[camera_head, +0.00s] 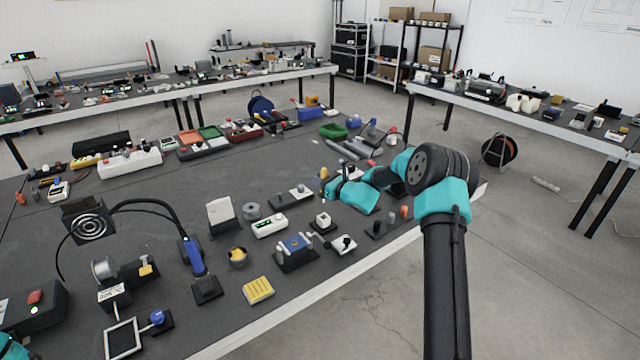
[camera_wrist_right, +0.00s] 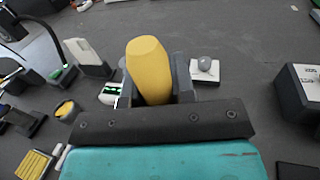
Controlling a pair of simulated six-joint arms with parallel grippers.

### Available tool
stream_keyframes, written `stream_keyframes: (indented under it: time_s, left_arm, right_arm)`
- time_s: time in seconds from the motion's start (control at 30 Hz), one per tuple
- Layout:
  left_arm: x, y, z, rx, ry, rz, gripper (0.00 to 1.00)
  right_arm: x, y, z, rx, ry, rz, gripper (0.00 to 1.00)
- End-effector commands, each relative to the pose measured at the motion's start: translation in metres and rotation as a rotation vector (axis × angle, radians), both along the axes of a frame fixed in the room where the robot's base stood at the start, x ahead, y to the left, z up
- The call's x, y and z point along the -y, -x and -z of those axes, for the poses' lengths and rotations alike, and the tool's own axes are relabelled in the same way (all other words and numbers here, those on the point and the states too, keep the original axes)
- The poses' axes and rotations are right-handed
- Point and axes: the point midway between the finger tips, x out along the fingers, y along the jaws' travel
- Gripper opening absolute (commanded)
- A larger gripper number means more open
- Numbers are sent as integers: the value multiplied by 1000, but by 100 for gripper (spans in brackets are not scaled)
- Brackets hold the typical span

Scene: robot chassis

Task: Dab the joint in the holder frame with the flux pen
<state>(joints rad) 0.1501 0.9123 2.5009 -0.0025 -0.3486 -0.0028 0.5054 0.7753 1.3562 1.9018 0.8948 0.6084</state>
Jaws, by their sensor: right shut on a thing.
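My right gripper (camera_head: 326,181) is over the right part of the table, shut on a yellow, blunt-ended thing that I take to be the flux pen (camera_wrist_right: 150,68). In the right wrist view, the two dark fingers of the gripper (camera_wrist_right: 153,88) stand on either side of it; its lower part is hidden. The holder frame (camera_head: 297,262) stands near the table's front edge, left of and nearer than the gripper. It holds a small blue board (camera_head: 296,243) between grey posts. The joint on it is too small to make out. My left gripper is out of view.
Close by are a white box with a green display (camera_head: 269,226), a yellow ribbed pad (camera_head: 258,290) and a brass-coloured pot (camera_head: 237,257). A blue-handled iron in a stand (camera_head: 194,258) is further left.

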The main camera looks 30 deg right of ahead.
Motion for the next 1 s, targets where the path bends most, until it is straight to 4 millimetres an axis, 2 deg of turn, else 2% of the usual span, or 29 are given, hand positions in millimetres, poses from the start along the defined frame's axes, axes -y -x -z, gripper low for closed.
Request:
stream_keyframes:
  time_s: [0.33, 0.47, 0.67, 0.9, 1.0]
  left_arm:
    - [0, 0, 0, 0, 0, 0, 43]
    - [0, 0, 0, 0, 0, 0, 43]
    - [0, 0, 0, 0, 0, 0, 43]
    - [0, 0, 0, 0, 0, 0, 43]
    - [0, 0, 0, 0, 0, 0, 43]
  right_arm:
    - [-1, 0, 0, 0, 0, -2, 3]
    - [-12, 4, -2, -1, 1, -25, 3]
    - [-56, 21, -11, -1, 3, -124, 3]
    - [-128, 60, -26, 0, 3, -296, 3]
    - [-149, 75, -30, 0, 2, -351, 3]
